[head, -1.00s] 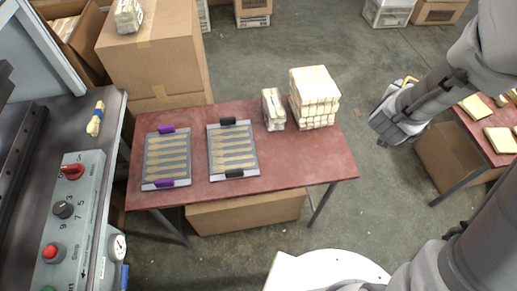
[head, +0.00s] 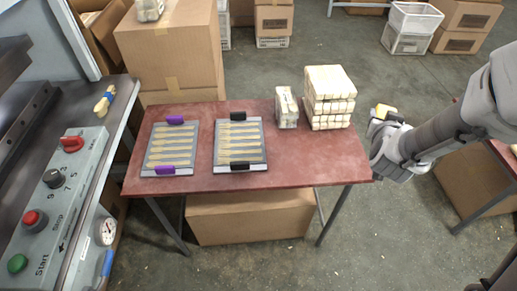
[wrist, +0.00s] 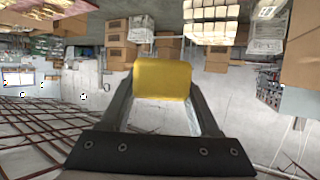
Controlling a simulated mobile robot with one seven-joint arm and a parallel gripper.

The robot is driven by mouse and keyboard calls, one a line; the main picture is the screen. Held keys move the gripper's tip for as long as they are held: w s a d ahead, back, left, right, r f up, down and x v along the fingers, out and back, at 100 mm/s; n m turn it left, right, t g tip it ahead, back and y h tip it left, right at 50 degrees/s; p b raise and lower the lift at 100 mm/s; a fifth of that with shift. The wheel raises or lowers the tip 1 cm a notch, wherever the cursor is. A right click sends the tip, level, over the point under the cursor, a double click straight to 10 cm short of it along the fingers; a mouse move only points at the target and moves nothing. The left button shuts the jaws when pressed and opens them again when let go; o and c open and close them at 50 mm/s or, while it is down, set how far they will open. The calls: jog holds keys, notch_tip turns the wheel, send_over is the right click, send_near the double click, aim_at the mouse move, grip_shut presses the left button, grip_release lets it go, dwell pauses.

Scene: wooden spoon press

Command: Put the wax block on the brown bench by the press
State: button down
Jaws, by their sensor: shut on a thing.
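The yellow wax block (head: 384,110) is held at the tip of my gripper (head: 378,122), to the right of the brown bench (head: 275,180). In the wrist view the wax block (wrist: 162,78) sits between the two fingers of my gripper (wrist: 163,92), which are shut on it. The block is in the air, clear of the bench's right edge. In the head view the gripper partly hides it. The press (head: 60,190) with its control panel stands at the left, beside the bench.
On the bench lie a purple-clipped spoon tray (head: 174,149) and a black-clipped one (head: 239,146). A small bundle (head: 286,108) and a large wooden stack (head: 329,98) stand at the back right. The bench's front right is bare. Cardboard boxes (head: 170,50) stand behind.

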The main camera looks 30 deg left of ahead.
jog(key=s+a+f+n+g+y+b, duration=0.25)
jog(key=a+f+n+y+b, duration=0.3)
jog(key=a+f+b, duration=0.9)
jog(key=b, duration=0.4)
send_over(290, 154)
jog(key=shift+t+y, duration=0.25)
jog(key=shift+y, duration=0.1)
notch_tip(290, 154, down, 10)
jog(key=shift+d+r, duration=0.1)
jog(key=shift+r, duration=0.1)
jog(key=shift+f+b, duration=0.95)
jog(key=shift+f, duration=1)
jog(key=shift+f, duration=0.1)
jog(key=shift+f, duration=0.1)
jog(key=shift+c, duration=0.6)
grip_release()
